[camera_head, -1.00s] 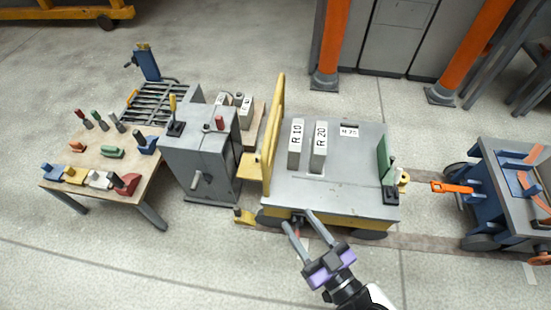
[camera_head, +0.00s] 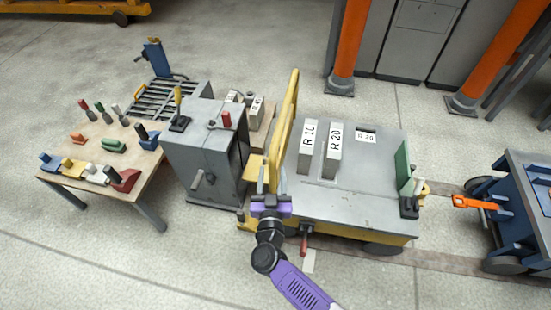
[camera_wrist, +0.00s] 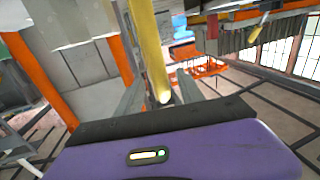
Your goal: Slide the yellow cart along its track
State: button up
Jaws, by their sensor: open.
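The yellow cart has a grey top (camera_head: 345,190), a yellow lower frame (camera_head: 345,232) and a tall yellow bar (camera_head: 284,125) at its left end. My gripper (camera_head: 272,178) is open at the near left corner of the cart, by the lower part of this bar. In the wrist view, the yellow bar (camera_wrist: 148,45) stands between the open fingers of my gripper (camera_wrist: 160,95); I cannot tell whether they touch it. The track (camera_head: 455,265) shows as a brownish strip on the floor, right of the cart. My gripper hides part of the cart's left end.
Blocks marked R 10 (camera_head: 308,145) and R 20 (camera_head: 333,150) stand on the cart. A grey cabinet (camera_head: 205,150) is close on its left, beside a wooden table (camera_head: 75,160). A blue cart (camera_head: 520,225) with an orange coupling (camera_head: 473,202) is at right. The front floor is clear.

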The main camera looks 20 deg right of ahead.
jog(key=shift+b+x, duration=0.95)
jog(key=shift+x, duration=2.2)
grip_shut()
